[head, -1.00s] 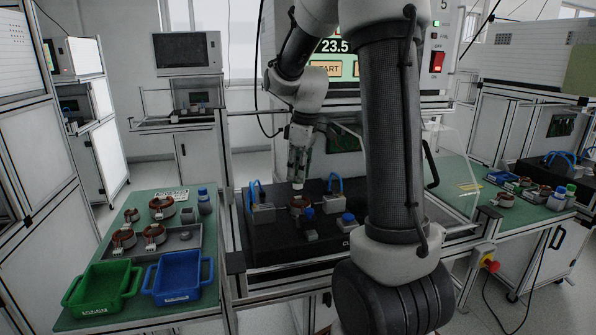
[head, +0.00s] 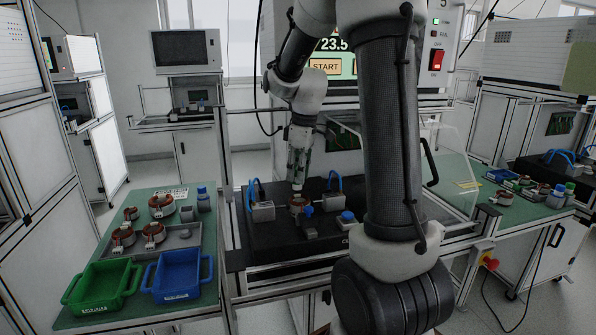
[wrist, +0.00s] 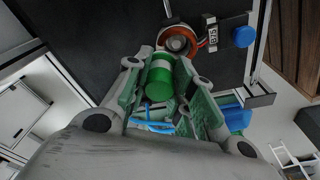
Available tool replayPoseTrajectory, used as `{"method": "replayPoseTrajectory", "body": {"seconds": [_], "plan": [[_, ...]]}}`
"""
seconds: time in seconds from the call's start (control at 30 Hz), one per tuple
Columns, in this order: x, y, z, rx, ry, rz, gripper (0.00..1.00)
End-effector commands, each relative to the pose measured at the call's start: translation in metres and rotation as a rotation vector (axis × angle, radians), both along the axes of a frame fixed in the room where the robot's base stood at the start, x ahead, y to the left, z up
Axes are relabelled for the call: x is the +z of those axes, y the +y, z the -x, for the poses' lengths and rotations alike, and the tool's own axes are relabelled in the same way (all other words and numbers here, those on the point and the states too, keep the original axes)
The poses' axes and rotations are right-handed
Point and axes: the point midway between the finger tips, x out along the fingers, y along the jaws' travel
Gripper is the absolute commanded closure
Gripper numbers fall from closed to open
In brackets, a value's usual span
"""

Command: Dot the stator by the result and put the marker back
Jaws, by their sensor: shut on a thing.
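My gripper (head: 298,178) is shut on a green marker (wrist: 160,78) with a pale band, held between the two fingers in the wrist view. In the head view it hangs just above the stator (head: 299,202), a copper-wound ring on the black test fixture (head: 265,232). Whether the marker touches the stator is unclear.
Blue-topped clamps (head: 347,217) and a grey block (head: 262,211) flank the stator. Several other stators (head: 161,205) sit by a grey tray on the left, behind a green bin (head: 103,287) and blue bin (head: 178,274). The tester panel (head: 335,67) reads 23.5.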

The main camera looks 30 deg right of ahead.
Motion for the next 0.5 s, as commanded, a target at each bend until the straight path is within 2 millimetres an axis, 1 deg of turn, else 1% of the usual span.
{"method": "replayPoseTrajectory", "body": {"seconds": [0.37,0.5], "plan": [[-0.0048,0.0000,-0.0001,0.000,0.000,0.000,0.98],[-0.0022,0.0000,-0.0002,0.000,0.000,0.000,0.98]]}}
